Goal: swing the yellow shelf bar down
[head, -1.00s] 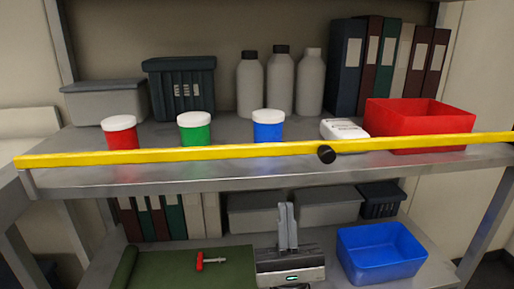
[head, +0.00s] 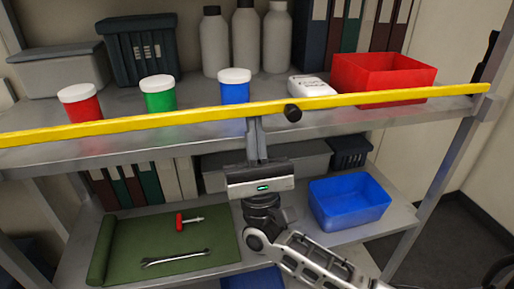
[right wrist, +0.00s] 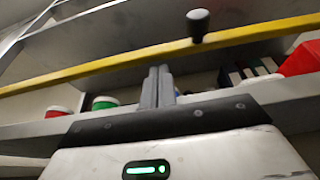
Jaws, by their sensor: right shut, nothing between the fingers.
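The yellow shelf bar (head: 190,121) runs across the front of the upper shelf, raised above its edge. It has a black knob (head: 293,113) right of its middle. In the right wrist view the bar (right wrist: 110,66) crosses the picture and its knob (right wrist: 198,22) stands up right of my fingers. My right gripper (head: 257,125) is shut and empty, fingers pointing up. Its fingertips are at the bar's height, left of the knob; I cannot tell whether they touch the bar. The right gripper also shows in the right wrist view (right wrist: 158,72). My left gripper is not in view.
Red (head: 81,104), green (head: 158,94) and blue (head: 235,87) jars, a white box (head: 311,87) and a red bin (head: 383,76) stand behind the bar. Below are a blue bin (head: 350,203) and a green mat (head: 123,232) with a wrench (head: 175,259) and red-handled tool (head: 181,222).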

